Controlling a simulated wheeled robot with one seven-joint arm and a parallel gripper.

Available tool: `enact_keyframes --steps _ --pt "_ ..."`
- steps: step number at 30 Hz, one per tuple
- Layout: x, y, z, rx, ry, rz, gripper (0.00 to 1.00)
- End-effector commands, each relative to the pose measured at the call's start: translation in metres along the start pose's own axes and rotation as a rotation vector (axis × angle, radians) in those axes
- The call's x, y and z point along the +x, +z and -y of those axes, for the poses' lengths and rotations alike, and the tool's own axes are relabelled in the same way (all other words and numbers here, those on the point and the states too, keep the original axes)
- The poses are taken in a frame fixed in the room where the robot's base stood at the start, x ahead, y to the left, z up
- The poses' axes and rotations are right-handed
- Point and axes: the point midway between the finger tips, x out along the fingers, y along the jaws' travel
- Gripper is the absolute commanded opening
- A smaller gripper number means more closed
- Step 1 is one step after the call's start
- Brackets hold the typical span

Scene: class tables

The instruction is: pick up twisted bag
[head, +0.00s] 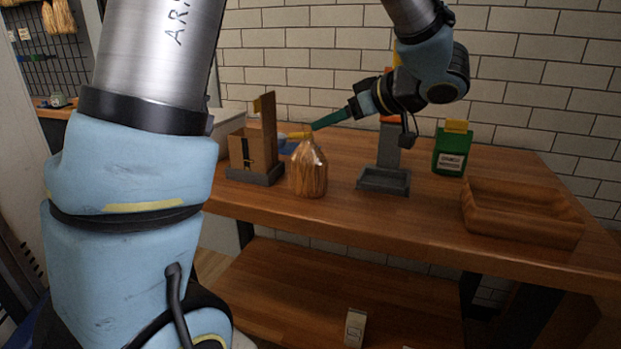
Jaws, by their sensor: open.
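The twisted bag (308,172) is a shiny golden-brown sack with a narrowed top. It stands upright near the front edge of the wooden table (330,212). My gripper (313,127) reaches in from the right with a green finger pointing left and slightly down. Its tip is at the bag's top in the picture. I cannot tell whether it touches the bag. The gripper is open, and the other finger is not clearly distinguishable.
A brown box holder (268,172) stands close left of the bag. A grey stand (384,180) is to its right. Farther right are a green container (451,152) and a wooden tray (522,212). A brick wall is behind. Bare tabletop lies between the bag and the stand.

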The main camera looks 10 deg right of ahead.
Motion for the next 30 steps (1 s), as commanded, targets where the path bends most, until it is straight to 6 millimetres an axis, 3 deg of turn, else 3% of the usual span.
enact_keyframes --steps 2,12,17,25,30 --pt "0.001 0.003 0.003 0.008 -0.020 0.003 0.61" --pt "0.048 0.003 0.005 0.008 -0.023 0.004 0.61" --pt "0.058 0.003 0.005 0.007 -0.023 0.003 0.61" --pt "0.096 0.002 0.006 0.007 -0.024 0.004 0.61" --pt "0.105 0.003 0.006 0.007 -0.020 0.004 0.61"
